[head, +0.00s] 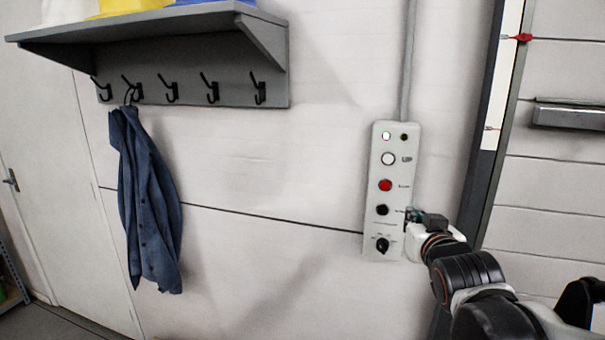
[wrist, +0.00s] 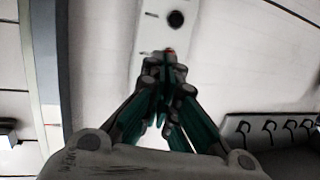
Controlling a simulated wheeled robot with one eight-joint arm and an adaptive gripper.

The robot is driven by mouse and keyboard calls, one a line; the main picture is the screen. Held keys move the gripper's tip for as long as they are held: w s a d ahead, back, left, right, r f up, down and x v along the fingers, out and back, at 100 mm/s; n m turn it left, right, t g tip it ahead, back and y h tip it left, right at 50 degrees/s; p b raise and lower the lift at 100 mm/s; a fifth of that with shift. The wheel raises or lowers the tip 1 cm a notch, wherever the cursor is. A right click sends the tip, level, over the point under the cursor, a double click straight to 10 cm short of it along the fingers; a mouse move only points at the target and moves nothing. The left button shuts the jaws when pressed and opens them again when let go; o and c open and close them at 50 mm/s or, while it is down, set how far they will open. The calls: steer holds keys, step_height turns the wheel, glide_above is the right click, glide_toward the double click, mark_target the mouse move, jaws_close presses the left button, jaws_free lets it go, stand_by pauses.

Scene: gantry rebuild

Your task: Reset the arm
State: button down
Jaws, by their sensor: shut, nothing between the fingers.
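My gripper (head: 411,215) is at the right edge of a pale control panel (head: 371,225) on the wall in the head view, level with a black button (head: 382,210). Its green-and-grey fingers are shut and empty; they also show in the wrist view (wrist: 165,68), pointing at the panel. There a red button (wrist: 168,52) shows partly behind the fingertips, and a round black control (wrist: 175,19) lies beyond them. I cannot tell whether the fingertips touch the panel. My arm reaches in from the lower right.
The panel also has a red button (head: 385,185), a white button (head: 388,159) and a black rotary knob (head: 382,245). A conduit (head: 407,60) rises above it. A dark post (head: 488,165) stands to the right. A hook shelf (head: 190,88) with a blue coat (head: 150,205) is left.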

steer(key=s+a+f+g, duration=0.1)
steer(key=s+f+g, duration=0.3)
steer(key=s+f, duration=0.3)
steer(key=s+a+f+n+g+y+b, duration=0.1)
steer(key=s+f+g, duration=0.3)
steer(key=s, duration=1.1)
step_height(320, 180, down, 4)
steer(key=shift+s+a+r+g, duration=0.2)
steer(key=shift+s+a+g, duration=0.2)
steer(key=shift+a, duration=0.35)
steer(key=shift+a, duration=0.15)
